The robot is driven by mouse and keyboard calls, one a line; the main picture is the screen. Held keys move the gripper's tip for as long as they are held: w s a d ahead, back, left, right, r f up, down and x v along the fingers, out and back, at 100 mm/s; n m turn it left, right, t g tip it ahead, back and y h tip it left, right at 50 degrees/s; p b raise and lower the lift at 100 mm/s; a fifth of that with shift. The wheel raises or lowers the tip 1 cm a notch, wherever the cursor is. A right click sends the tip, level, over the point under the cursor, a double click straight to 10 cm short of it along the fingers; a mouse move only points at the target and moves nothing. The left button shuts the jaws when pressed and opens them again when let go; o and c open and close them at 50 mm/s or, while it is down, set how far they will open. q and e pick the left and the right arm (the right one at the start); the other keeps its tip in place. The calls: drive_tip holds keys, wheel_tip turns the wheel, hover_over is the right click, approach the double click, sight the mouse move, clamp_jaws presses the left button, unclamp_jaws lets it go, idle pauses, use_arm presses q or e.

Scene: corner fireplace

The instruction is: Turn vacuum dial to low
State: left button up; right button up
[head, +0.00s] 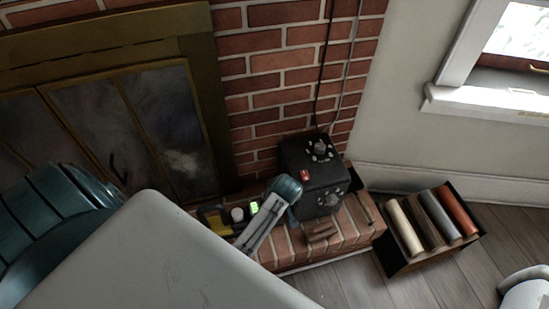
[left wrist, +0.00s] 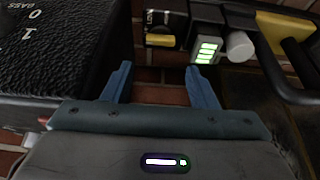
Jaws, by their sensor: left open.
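A black and yellow device (head: 216,222) sits on the brick hearth in the head view. It has a pale round knob (head: 237,214) and a lit green display (head: 254,208). In the left wrist view, the grey knob (left wrist: 239,46) stands right of the green display (left wrist: 207,50), and a yellow part (left wrist: 160,40) lies left of it. My left gripper (left wrist: 158,70) is open and empty, with the device just beyond its fingertips. In the head view my left gripper (head: 291,208) is between the device and a black box, its fingers mostly unclear.
The black box (head: 320,205) with knobs and a red switch stands close beside my left gripper; its side (left wrist: 65,50) fills the wrist view's left. Wooden pieces lie on the brick hearth (head: 345,237). A crate (head: 398,268) of coloured rolls stands on the floor.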

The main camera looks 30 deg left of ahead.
use_arm(q)
drive_tip(key=b+x, duration=0.2)
drive_tip(key=x, duration=0.7)
drive_tip(key=shift+a+f, duration=0.1)
drive_tip(key=shift+f, duration=0.25)
use_arm(e)
drive_tip(key=shift+w+a+f+t+y, duration=0.4)
drive_tip(key=shift+w+a+f+t, duration=0.4)
drive_tip(key=shift+a+f+t, duration=0.15)
use_arm(q)
drive_tip(key=c, duration=0.7)
use_arm(e)
drive_tip(key=shift+d+r, duration=0.1)
